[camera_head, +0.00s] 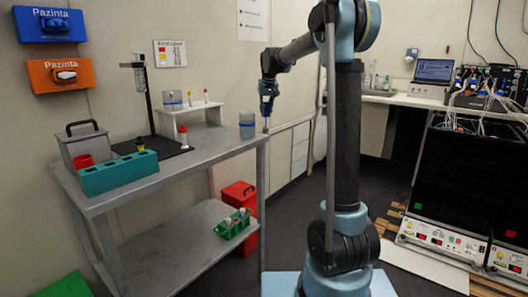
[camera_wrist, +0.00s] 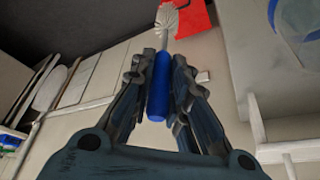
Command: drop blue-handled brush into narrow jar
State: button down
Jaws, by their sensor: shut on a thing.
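My gripper (camera_wrist: 160,72) is shut on the blue handle (camera_wrist: 158,92) of the brush, with a finger on each side. Its white bristle head (camera_wrist: 167,18) points away from the palm. Another glass vessel (camera_head: 172,101) stands on the small raised shelf.
The grey table (camera_head: 205,150) also holds a teal rack (camera_head: 118,176), a grey box (camera_head: 85,148) and a stand (camera_head: 148,95). A red box (camera_head: 238,192) stands on the floor; a green rack (camera_head: 232,225) sits on the lower shelf.

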jog(key=s+a+r, duration=0.2)
jog(key=s+r, duration=0.2)
jog(key=r, duration=0.4)
jog(key=s+a+r+n, duration=0.1)
jog(key=s+a+r, duration=0.15)
jog(key=r, duration=0.45)
jog(key=s+a+r, duration=0.2)
jog(key=s+r, duration=0.2)
jog(key=r, duration=0.4)
jog(key=shift+y, duration=0.3)
jog(key=shift+s+f, duration=0.2)
jog(key=shift+f, duration=2.65)
jog(key=c, duration=1.5)
grip_release()
jog(key=shift+o, duration=0.2)
jog(key=v, duration=1.2)
